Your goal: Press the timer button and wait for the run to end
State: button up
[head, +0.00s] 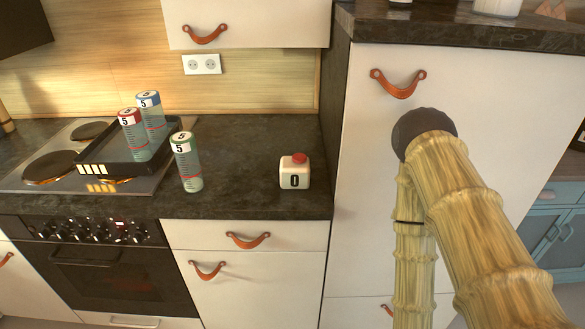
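The timer (295,173) is a small white block on the dark counter, right of the stove. It has a red button (299,158) on top and a dark display reading 0 on its front. The button looks raised, and nothing touches it. My arm shows at the right, in front of the tall white cabinet and well apart from the timer. My gripper cannot be made out in the head view.
A black tray (92,158) with lit yellow bars sits on the stove (40,185). It holds a red-capped cylinder (133,137) and a blue-capped cylinder (153,118). A green-capped cylinder (187,164) stands right of it. The counter (243,165) around the timer is clear.

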aim_at(297, 158)
jog(key=z, duration=1.1)
jog(key=k, duration=1.05)
jog(key=u, duration=1.55)
jog(key=i, duration=0.5)
